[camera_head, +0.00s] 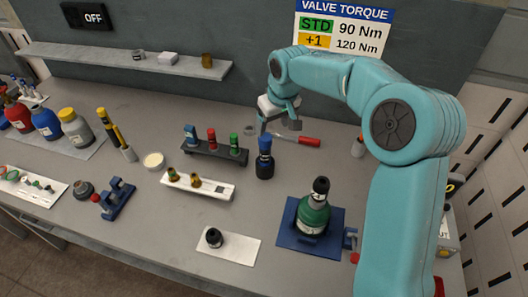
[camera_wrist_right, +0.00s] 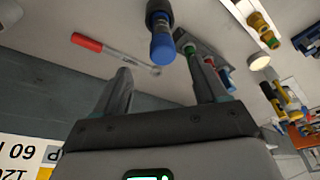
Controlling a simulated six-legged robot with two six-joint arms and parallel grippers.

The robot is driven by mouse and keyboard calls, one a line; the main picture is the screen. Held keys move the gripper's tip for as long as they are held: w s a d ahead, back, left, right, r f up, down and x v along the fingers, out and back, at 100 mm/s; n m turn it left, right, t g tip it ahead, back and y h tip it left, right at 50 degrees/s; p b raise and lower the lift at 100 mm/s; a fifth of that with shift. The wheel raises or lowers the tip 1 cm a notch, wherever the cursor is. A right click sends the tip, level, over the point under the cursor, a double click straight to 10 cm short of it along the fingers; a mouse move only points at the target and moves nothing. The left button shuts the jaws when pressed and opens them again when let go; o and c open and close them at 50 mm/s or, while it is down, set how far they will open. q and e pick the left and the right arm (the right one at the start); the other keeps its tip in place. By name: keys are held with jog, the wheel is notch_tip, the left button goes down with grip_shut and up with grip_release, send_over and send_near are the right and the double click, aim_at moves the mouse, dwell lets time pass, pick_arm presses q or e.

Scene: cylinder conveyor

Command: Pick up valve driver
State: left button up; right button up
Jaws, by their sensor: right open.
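My right gripper (camera_head: 280,127) is open and empty over the back of the bench, fingers pointing down. A tool with a red handle (camera_head: 309,141) and a thin metal shaft lies flat just below it. In the right wrist view the red handle (camera_wrist_right: 87,42) is left of the open fingers (camera_wrist_right: 156,62), and the shaft's end lies between them in the picture. A dark upright tool with a blue top (camera_head: 264,158) stands nearby and also shows in the wrist view (camera_wrist_right: 163,45). I cannot tell which of these is the valve driver. My left gripper is not in view.
A dark rack (camera_head: 215,151) holds blue, red and green pieces. A white block (camera_head: 198,188) with brass fittings lies in front. A green bottle (camera_head: 313,215) stands on a blue base (camera_head: 290,238). A wall shelf (camera_head: 120,60) is behind.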

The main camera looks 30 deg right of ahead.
aim_at(269, 140)
jog(key=x, duration=0.8)
jog(key=shift+d, duration=0.35)
jog(key=shift+a+f, duration=0.3)
jog(key=shift+a, duration=0.1)
jog(key=x, duration=0.5)
jog(key=shift+f, duration=0.1)
jog(key=shift+s+a+r, duration=0.15)
jog(key=shift+s+r, duration=0.1)
jog(key=shift+f, duration=0.1)
jog(key=c, duration=1)
jog(key=shift+w, duration=0.15)
grip_shut()
